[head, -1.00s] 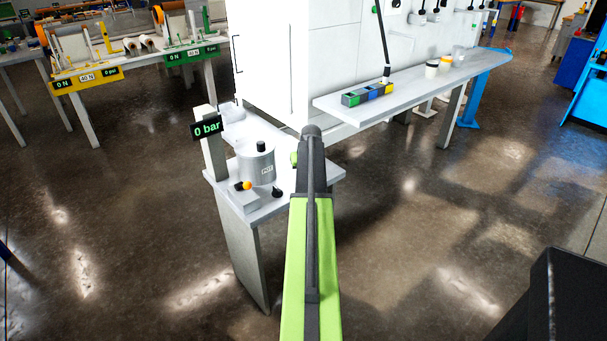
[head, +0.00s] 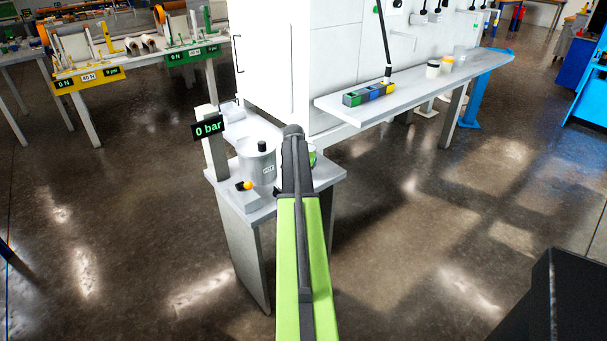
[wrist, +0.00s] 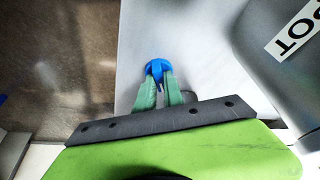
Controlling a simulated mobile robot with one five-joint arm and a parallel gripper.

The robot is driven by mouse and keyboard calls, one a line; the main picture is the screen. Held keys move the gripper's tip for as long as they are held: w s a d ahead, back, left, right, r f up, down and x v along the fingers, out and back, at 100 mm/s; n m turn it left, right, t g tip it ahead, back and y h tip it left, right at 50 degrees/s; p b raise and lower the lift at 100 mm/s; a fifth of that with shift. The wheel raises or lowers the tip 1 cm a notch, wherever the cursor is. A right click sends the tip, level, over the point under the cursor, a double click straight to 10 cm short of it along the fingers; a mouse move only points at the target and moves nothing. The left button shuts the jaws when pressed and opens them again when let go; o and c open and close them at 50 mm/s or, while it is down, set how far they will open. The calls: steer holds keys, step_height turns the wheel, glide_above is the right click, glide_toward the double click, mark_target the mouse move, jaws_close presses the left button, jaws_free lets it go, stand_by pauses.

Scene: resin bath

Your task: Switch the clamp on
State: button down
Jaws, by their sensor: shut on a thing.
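My gripper (wrist: 160,88) shows in the wrist view with its two green fingers shut on a small blue piece (wrist: 156,67) above a pale surface. The lower part of the blue piece is hidden by the fingers, and I cannot tell whether it is the clamp's switch. A grey metal pot (head: 257,168), labelled POT, stands on the small side table in the head view, just left of my arm. The pot also shows at the right of the wrist view (wrist: 275,75). In the head view my arm hides most of the gripper and what it holds.
The small table (head: 224,196) also carries a block with an orange ball (head: 247,186) and a display reading 0 bar (head: 207,127). A white cabinet (head: 272,60) stands behind. A grey shelf (head: 425,86) holds a coloured block strip (head: 369,94) and cups.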

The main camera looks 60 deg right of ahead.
stand_by(0.4)
steer(key=c, duration=1.5)
jaws_free()
steer(key=shift+o, duration=0.2)
steer(key=p+v, duration=1.6)
steer(key=v, duration=0.1)
steer(key=shift+r, duration=0.25)
